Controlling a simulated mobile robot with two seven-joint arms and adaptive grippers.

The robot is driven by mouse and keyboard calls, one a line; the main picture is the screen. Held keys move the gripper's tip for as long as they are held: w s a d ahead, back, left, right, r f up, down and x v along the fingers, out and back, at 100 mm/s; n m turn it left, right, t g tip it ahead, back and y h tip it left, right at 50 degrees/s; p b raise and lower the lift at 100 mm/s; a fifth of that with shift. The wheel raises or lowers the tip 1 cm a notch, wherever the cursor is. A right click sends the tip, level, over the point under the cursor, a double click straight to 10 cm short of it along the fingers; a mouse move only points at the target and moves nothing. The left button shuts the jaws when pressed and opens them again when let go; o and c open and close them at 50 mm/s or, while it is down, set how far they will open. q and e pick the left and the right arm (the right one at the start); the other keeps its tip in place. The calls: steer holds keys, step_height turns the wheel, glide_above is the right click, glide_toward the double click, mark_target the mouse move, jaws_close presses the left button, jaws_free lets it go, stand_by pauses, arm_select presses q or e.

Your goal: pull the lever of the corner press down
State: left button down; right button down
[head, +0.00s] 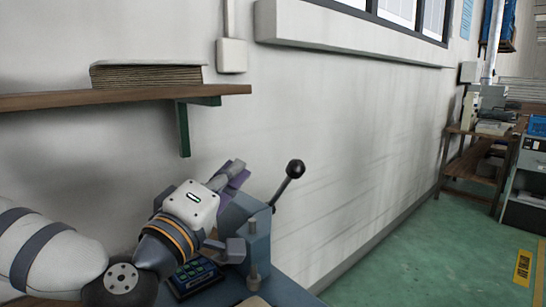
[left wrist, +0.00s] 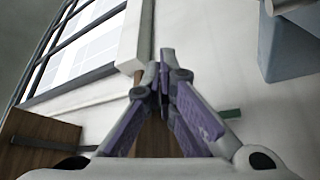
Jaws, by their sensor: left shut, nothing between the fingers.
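The corner press (head: 258,236) is a blue-grey block on the bench at the bottom centre of the head view. Its lever (head: 286,184) slants up and to the right from the press and ends in a black ball knob. My left gripper (head: 236,172) is to the left of the lever, beside the top of the press, apart from the knob. Its purple fingers are shut and empty, and their tips meet in the left wrist view (left wrist: 163,75). A blue-grey block, which looks like the press, shows at upper right there (left wrist: 292,50). My right gripper is not in view.
A wooden shelf (head: 130,98) with a stack of papers (head: 147,75) and a green bracket (head: 184,128) juts from the wall above my left arm. A keypad-like panel (head: 195,276) lies by the press on the blue bench (head: 290,286). Right of the lever is clear.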

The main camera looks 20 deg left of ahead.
arm_select(q)
steer(key=r, duration=0.2)
glide_above(281, 190)
steer(key=s+a, duration=0.1)
steer(key=a, duration=0.3)
steer(key=d, duration=0.1)
steer(key=s+d+f, duration=0.1)
steer(key=d, duration=0.1)
steer(key=shift+s+d+f, duration=0.15)
steer(key=shift+s+f, duration=0.2)
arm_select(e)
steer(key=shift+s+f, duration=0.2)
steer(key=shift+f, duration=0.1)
arm_select(q)
steer(key=shift+w+f, duration=0.1)
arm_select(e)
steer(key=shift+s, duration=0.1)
